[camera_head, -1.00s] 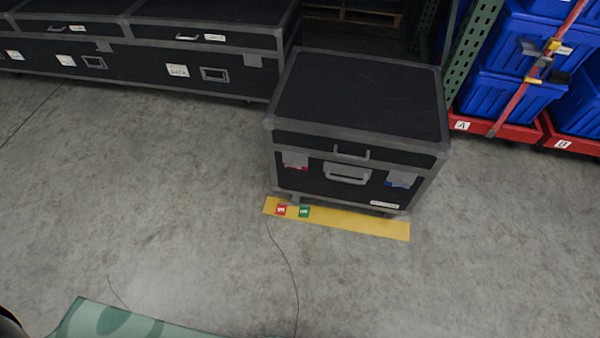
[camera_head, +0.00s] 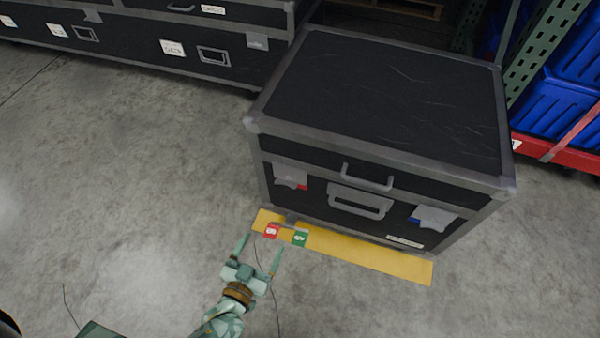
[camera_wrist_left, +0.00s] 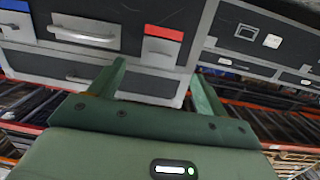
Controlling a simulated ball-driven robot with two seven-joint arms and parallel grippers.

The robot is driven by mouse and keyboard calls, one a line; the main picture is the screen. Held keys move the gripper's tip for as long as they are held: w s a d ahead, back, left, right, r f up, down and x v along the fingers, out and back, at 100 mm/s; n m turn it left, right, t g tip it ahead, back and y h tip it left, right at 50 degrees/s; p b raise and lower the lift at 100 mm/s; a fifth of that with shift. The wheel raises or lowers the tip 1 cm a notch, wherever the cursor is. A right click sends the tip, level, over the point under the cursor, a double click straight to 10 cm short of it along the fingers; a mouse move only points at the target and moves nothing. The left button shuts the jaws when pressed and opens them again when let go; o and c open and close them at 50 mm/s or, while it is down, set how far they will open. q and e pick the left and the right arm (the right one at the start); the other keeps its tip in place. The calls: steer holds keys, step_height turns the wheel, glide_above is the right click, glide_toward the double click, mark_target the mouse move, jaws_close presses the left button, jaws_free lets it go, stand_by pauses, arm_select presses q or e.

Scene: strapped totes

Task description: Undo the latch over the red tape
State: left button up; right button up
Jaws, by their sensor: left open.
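The black flight case (camera_head: 385,90) with grey edges stands at centre right in the head view. The grey latch (camera_head: 290,174) is at the left of its front, with a bit of red tape (camera_head: 302,187) showing beside it. In the left wrist view the latch (camera_wrist_left: 159,48) has the red tape (camera_wrist_left: 163,32) along one edge. My left gripper (camera_head: 261,245) is open and empty, low in front of the case's left side and apart from the latch. In the left wrist view its fingers (camera_wrist_left: 157,72) point toward the case. My right gripper is not in view.
A second latch (camera_head: 433,217) with blue tape is at the front's right. Two handles, one a bar (camera_head: 367,177), lie between. A yellow floor strip (camera_head: 350,257) carries red (camera_head: 272,231) and green (camera_head: 300,238) cards. Blue totes (camera_head: 560,110) stand right. The floor at left is clear.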

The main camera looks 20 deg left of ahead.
arm_select(q)
steer(key=w+r+t, duration=0.1)
steer(key=w+r, duration=0.1)
steer(key=w, duration=0.2)
steer(key=b, duration=0.3)
glide_toward(286, 183)
steer(key=w+f, duration=0.1)
steer(key=w, duration=0.1)
steer(key=shift+n+y, duration=0.3)
steer(key=w+b, duration=0.1)
steer(key=w, duration=0.1)
steer(key=w+b, duration=0.1)
steer(key=w, duration=0.4)
steer(key=shift+w+d+b, duration=0.25)
steer(key=shift+d+b, duration=0.05)
steer(key=shift+b, duration=0.1)
steer(key=shift+w+r, duration=0.2)
steer(key=shift+w, duration=0.1)
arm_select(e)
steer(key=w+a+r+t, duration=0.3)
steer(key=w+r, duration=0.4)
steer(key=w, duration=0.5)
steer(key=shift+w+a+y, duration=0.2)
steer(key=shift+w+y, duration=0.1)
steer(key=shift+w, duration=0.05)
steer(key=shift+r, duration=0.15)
arm_select(q)
steer(key=c, duration=1)
